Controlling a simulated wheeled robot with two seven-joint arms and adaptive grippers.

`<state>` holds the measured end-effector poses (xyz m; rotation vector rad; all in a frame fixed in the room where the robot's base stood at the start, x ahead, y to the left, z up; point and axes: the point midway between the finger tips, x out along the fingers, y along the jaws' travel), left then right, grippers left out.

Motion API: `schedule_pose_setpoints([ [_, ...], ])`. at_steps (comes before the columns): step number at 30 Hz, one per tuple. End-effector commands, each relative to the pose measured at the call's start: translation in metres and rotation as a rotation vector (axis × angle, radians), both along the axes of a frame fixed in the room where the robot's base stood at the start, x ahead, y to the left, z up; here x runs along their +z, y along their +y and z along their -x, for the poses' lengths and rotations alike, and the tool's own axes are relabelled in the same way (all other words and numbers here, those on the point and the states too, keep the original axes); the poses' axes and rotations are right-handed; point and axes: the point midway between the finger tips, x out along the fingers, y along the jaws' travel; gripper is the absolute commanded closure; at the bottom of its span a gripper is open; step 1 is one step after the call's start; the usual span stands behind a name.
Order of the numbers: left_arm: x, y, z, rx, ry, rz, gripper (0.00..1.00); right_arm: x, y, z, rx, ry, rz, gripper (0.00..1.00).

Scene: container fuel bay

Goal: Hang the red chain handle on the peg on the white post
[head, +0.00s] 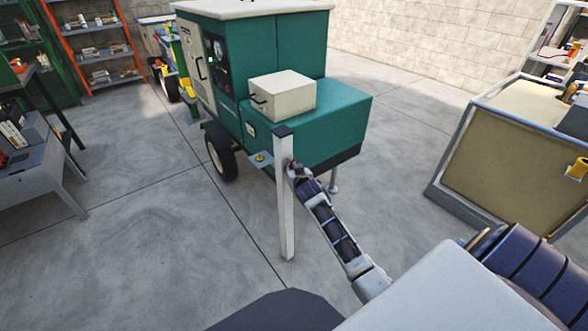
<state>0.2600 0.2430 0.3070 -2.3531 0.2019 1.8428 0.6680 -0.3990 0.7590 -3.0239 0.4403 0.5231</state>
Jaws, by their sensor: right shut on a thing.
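The white post (286,205) stands upright in the middle of the head view, in front of the green machine. A small grey bracket (261,160) with a yellow-orange fitting sticks out on its left side near the top. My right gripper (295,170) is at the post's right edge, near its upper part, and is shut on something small. The red chain handle is not clearly visible; the fingers and wrist largely hide what is held. I cannot make out the peg or whether the gripper touches the post. My left gripper is not in view.
A green generator trailer (310,120) with a beige box (282,94) on it stands right behind the post. A tan-sided bin (505,150) stands at the right. A grey bench (40,165) is at the left. The concrete floor left of the post is clear.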

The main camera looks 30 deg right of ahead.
Motion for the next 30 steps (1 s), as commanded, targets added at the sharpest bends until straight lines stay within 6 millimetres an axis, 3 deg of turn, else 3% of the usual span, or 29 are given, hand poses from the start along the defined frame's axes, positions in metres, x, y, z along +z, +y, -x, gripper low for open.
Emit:
schedule_pose_setpoints([
  [2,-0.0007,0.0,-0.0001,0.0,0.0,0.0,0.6,0.0019,0.001,-0.0048,0.004,-0.007,-0.002,1.0],
  [3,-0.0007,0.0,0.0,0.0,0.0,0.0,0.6,0.0019,0.0012,-0.0048,0.004,-0.007,-0.003,0.78],
  [9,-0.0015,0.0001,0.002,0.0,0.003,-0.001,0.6,0.0019,0.0022,-0.005,0.004,-0.006,-0.004,0.53],
  [30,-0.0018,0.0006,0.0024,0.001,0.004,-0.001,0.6,-0.0007,0.0039,-0.0017,0.005,0.001,-0.005,0.53],
])
